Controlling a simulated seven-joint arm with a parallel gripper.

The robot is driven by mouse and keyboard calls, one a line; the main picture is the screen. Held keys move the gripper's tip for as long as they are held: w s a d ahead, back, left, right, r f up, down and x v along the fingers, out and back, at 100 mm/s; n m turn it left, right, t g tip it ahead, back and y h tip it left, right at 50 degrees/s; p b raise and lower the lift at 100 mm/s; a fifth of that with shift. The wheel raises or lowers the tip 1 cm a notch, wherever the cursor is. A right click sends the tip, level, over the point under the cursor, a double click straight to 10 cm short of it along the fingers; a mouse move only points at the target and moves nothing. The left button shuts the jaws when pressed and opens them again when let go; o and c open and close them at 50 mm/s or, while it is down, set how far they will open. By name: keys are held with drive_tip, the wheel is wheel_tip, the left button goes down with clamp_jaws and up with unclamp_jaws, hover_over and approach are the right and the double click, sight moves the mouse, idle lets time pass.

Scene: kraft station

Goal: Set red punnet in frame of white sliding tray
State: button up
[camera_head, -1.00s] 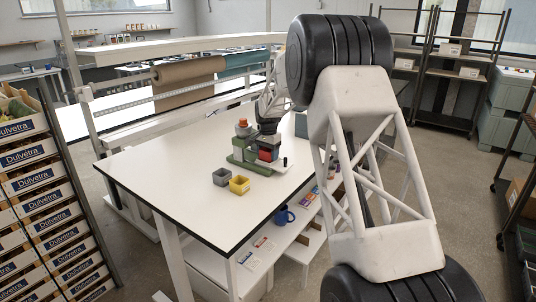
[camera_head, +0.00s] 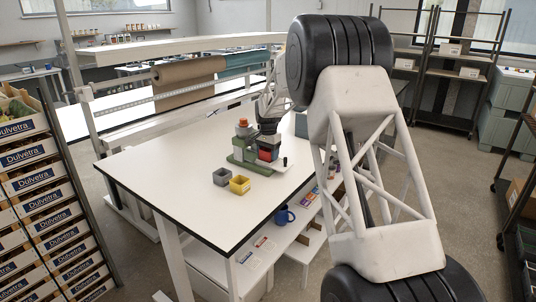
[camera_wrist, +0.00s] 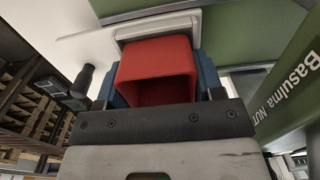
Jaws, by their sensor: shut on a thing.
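The red punnet (camera_wrist: 157,58) is an open square tub, seen in the wrist view with its mouth tilted toward the camera. My gripper (camera_wrist: 160,84) is shut on it, with a blue finger at each side. Just beyond the punnet is a pale raised rim that looks like the frame of the white sliding tray (camera_wrist: 128,33). I cannot tell whether the punnet is inside the frame or above it. In the head view the red punnet (camera_head: 265,155) is small below my wrist, at the green fixture on the white table.
A grey punnet (camera_head: 221,177) and a yellow punnet (camera_head: 239,186) stand on the table left of the green fixture (camera_head: 240,157). A black knob (camera_wrist: 83,78) stands left of the punnet. A green lettered panel (camera_wrist: 291,92) is close on the right. The table's left half is clear.

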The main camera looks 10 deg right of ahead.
drive_tip(key=shift+s+d+f, duration=0.1)
drive_tip(key=shift+s+f, duration=0.1)
drive_tip(key=shift+f, duration=0.75)
drive_tip(key=o, duration=0.9)
drive_tip(key=shift+f, duration=0.1)
drive_tip(key=shift+d+r, duration=0.1)
drive_tip(key=shift+r, duration=0.1)
drive_tip(key=shift+c, duration=0.3)
drive_tip(key=shift+r, duration=0.2)
drive_tip(key=shift+o, duration=0.7)
drive_tip(key=shift+r, duration=0.25)
drive_tip(key=shift+w+r, duration=0.15)
drive_tip(key=shift+r, duration=3.85)
drive_tip(key=shift+r, duration=0.1)
